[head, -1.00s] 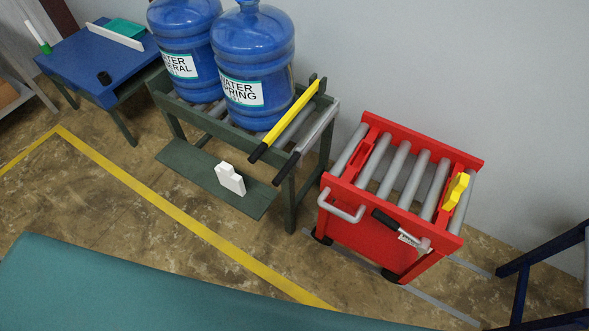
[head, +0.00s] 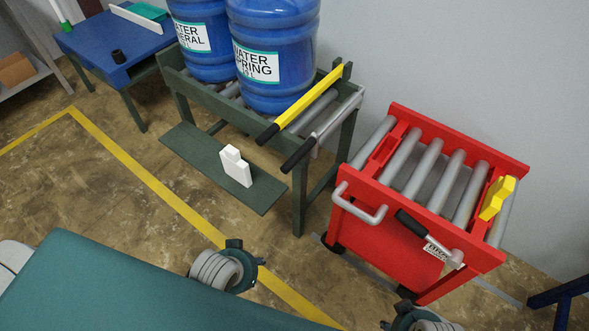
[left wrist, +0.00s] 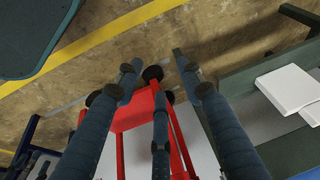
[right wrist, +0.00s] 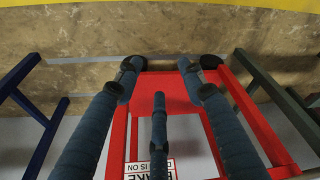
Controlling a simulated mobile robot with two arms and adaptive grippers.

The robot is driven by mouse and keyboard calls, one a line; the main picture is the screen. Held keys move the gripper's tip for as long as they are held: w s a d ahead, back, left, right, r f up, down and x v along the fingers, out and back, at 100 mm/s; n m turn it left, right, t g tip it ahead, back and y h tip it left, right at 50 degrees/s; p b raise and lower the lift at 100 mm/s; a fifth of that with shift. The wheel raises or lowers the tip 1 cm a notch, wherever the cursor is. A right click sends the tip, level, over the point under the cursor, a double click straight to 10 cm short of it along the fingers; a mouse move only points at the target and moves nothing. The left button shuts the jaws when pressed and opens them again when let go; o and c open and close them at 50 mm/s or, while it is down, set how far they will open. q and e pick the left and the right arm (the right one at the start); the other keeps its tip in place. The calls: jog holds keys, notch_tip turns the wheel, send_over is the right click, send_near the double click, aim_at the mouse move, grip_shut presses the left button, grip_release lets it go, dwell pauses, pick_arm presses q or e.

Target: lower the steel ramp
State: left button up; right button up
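In the head view, a grey steel bar (head: 336,117) with a black grip (head: 298,155) runs along the right end of the green roller stand (head: 299,196), facing the red cart. It appears to be the steel ramp's edge and handle; its plate is not clearly visible. A yellow lever (head: 307,100) with a black grip lies just left of it. My left gripper (head: 238,265) is low in front of the stand, well apart from the bar. My right gripper (head: 412,318) is at the bottom edge, below the cart. Both wrist views show spread, empty fingers: left (left wrist: 158,78), right (right wrist: 160,75).
The red roller cart (head: 425,225) stands right of the stand across a narrow gap, with a yellow catch (head: 496,198) and a black-gripped lever (head: 425,236). Blue water jugs (head: 275,50) stand on the rollers. A white block (head: 236,166) sits on the lower shelf.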

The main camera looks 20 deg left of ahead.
pick_arm(q)
jog(key=w+a+r+t+b, duration=0.1)
jog(key=w+r+t+b, duration=0.25)
jog(key=w, duration=0.25)
jog(key=m+t+h+b, duration=0.1)
jog(key=m+t+h, duration=0.4)
jog(key=t, duration=0.5)
send_near(294, 160)
jog(key=shift+w+a+f+n+g+h, duration=0.25)
jog(key=shift+a+f+n+h, duration=0.2)
jog(key=shift+a+h, duration=0.1)
jog(key=b+x, duration=0.1)
jog(key=x, duration=0.9)
jog(key=shift+w+d, duration=0.15)
jog(key=shift+w, duration=0.1)
pick_arm(e)
jog(key=s+f, duration=0.2)
jog(key=f, duration=0.9)
jog(key=s+f, duration=0.3)
jog(key=f, duration=0.8)
jog(key=shift+d+g, duration=0.3)
jog(key=shift+g, duration=0.1)
pick_arm(q)
grip_shut()
